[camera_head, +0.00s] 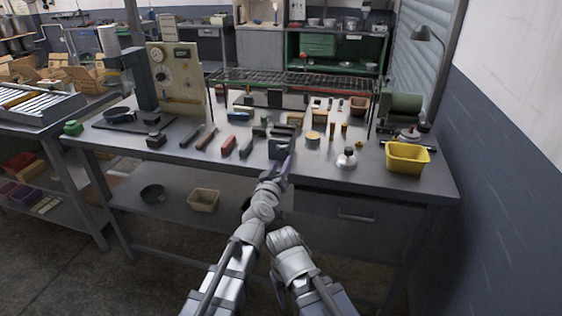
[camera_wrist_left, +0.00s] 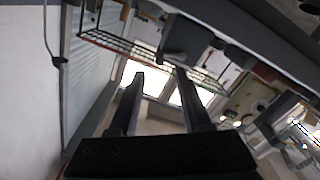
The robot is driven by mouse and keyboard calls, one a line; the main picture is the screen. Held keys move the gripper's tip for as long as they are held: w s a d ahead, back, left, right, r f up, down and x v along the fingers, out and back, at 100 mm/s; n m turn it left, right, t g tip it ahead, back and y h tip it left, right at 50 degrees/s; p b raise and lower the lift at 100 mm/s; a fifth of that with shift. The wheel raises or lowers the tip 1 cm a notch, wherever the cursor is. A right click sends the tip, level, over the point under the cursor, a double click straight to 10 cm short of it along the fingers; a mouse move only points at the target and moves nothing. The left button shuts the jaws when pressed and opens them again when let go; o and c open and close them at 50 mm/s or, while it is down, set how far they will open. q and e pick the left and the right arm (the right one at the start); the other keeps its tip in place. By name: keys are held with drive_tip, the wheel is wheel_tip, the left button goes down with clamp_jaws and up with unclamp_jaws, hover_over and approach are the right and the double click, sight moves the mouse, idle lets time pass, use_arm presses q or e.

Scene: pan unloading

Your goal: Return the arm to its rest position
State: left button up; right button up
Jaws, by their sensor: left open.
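My left gripper (camera_head: 283,165) is at the front edge of the grey workbench (camera_head: 330,178), with its arm reaching up from the bottom of the head view. In the left wrist view its two dark fingers (camera_wrist_left: 160,76) stand apart with nothing gripped between them. A dark grey block-like object (camera_head: 281,149) is right behind the gripper on the bench; I cannot tell whether they touch. My right arm (camera_head: 293,262) is bent low in front of the bench, and its gripper does not show.
Several small tools and blocks lie across the bench. A white flask (camera_head: 346,158) and a yellow bin (camera_head: 406,157) stand right of the gripper.

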use_arm(q)
drive_tip(key=s+a+f+m+g, duration=0.2)
drive_tip(key=s+a+f+g, duration=0.25)
drive_tip(key=f, duration=0.25)
drive_tip(key=s+a+f+m+g, duration=0.25)
drive_tip(key=s+f+g, duration=0.25)
drive_tip(key=f, duration=0.3)
drive_tip(key=s+a+f+n+g+y, duration=0.1)
drive_tip(key=s+a+f+g+y, duration=0.2)
drive_tip(key=s+a, duration=0.4)
drive_tip(key=s+a+f+n+g+y, duration=0.1)
drive_tip(key=s+a+f+g+y, duration=0.1)
drive_tip(key=s+a+f+g, duration=0.4)
drive_tip(key=s+d+r+m+t+y, duration=0.1)
drive_tip(key=s+d+r+m+y, duration=0.15)
drive_tip(key=s+d, duration=0.55)
wheel_tip(320, 180, up, 12)
drive_tip(key=m+p, duration=0.1)
drive_tip(key=p, duration=1.1)
drive_tip(key=shift+w+d+h, duration=0.35)
drive_tip(key=shift+w+d, duration=0.05)
drive_tip(key=shift+d, duration=0.05)
